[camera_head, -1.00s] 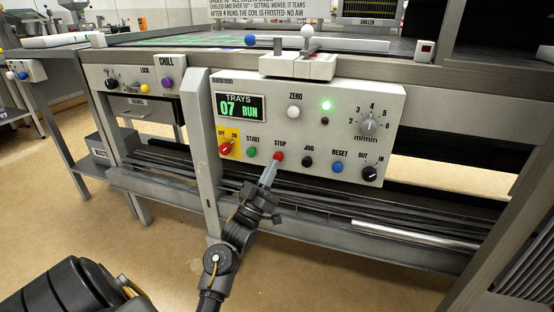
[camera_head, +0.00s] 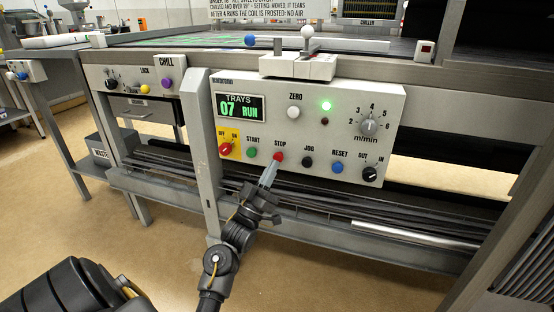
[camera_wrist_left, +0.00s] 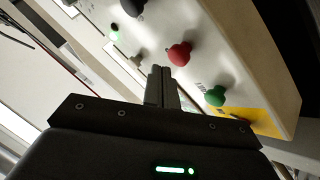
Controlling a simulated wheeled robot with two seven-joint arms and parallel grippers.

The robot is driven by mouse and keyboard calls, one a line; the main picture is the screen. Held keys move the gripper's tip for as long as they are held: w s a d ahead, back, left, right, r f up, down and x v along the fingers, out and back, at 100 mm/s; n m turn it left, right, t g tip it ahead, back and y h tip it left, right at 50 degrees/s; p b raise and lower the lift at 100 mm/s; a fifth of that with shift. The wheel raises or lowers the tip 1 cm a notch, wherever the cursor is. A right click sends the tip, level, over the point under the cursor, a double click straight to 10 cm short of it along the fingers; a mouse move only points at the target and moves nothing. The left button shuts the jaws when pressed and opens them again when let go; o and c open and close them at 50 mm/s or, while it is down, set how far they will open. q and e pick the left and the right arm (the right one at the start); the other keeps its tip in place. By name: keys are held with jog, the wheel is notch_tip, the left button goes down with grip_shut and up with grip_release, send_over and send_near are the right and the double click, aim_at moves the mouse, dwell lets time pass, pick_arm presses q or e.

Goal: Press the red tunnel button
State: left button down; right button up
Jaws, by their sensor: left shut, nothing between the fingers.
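A red button (camera_head: 278,157) labelled STOP sits on the white control panel (camera_head: 310,120); it also shows in the left wrist view (camera_wrist_left: 179,54). My left gripper (camera_head: 270,172) is shut and empty. Its fingertips are just below the red button in the head view and beside it in the left wrist view (camera_wrist_left: 160,76); I cannot tell whether they touch it. The panel's display (camera_head: 240,107) reads TRAYS 07 RUN, and a green lamp (camera_head: 326,105) is lit. Another small red button (camera_head: 425,49) is on a white box at the upper right. My right gripper is not in view.
The green START button (camera_head: 252,153) and black JOG button (camera_head: 307,162) flank the red STOP button. A red switch (camera_head: 226,149) on a yellow plate is farther left. A grey post (camera_head: 202,150) stands left of the panel, and grey rails (camera_head: 330,212) run below it.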

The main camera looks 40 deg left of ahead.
pick_arm(q)
jog(key=shift+w, duration=0.2)
dwell(0.7)
jog(key=shift+w+a, duration=0.15)
jog(key=shift+w, duration=0.1)
jog(key=shift+w+a, duration=0.25)
jog(key=shift+w, duration=0.5)
dwell(0.9)
jog(key=shift+s, duration=0.15)
dwell(0.3)
jog(key=shift+s+d+p, duration=0.2)
jog(key=shift+s+p, duration=0.15)
jog(key=shift+s, duration=0.15)
jog(key=shift+s+d+p, duration=0.2)
jog(key=shift+s+p, duration=0.15)
jog(key=shift+s, duration=0.15)
